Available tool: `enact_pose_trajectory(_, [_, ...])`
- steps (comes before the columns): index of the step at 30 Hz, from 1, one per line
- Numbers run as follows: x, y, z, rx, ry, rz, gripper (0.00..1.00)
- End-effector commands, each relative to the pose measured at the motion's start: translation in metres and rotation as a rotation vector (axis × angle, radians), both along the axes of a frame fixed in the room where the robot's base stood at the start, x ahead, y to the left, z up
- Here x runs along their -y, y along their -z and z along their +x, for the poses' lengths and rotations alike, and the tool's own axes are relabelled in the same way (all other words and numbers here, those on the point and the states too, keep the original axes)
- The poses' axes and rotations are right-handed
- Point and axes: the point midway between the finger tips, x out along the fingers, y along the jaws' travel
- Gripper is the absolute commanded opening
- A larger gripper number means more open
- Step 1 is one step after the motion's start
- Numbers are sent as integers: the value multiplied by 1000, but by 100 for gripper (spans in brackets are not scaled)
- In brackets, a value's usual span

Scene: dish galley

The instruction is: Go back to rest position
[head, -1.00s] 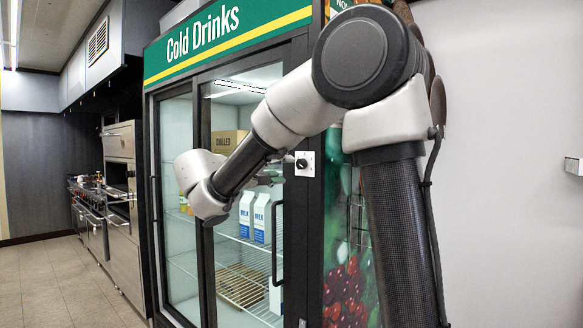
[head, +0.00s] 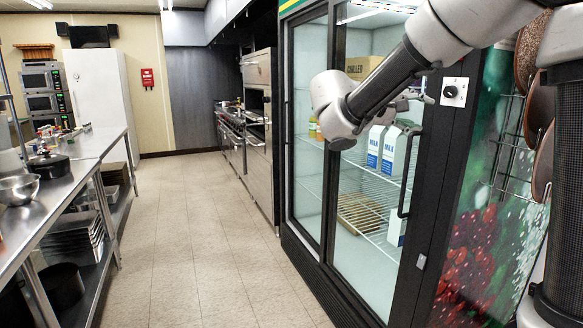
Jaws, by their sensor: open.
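My arm reaches in from the upper right, in front of the glass-door drinks fridge (head: 428,185). Its pale rounded wrist (head: 335,108) hangs before the glass at the left end of the dark forearm. My gripper (head: 412,97) shows only in part behind the forearm, small and grey, pointing right towards a black knob on a white plate (head: 455,92) on the fridge frame. It is open, with nothing seen in it. I cannot tell whether it touches the fridge.
Milk cartons (head: 388,150) and a box marked chilled (head: 362,68) stand inside the fridge. Pans (head: 536,105) hang on a rack at the right. A steel worktable (head: 60,190) with a pot (head: 48,168) lines the left. The tiled aisle floor (head: 190,240) between is clear.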

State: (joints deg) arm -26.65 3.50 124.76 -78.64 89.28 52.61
Motion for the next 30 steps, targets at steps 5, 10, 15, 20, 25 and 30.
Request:
enact_pose_trajectory(5, [23, 100, -63, -453, -22, 324, 49])
enact_pose_trajectory(10, [28, 165, -160, -600, -113, 807, 49])
enact_pose_trajectory(15, [9, 185, -226, -412, -201, 1198, 49])
enact_pose_trajectory(20, [13, 177, -258, -202, -177, 1336, 49])
enact_pose_trajectory(25, [27, 163, -269, -96, -169, 1332, 49])
enact_pose_trajectory(30, [28, 163, -269, -90, -165, 1333, 49])
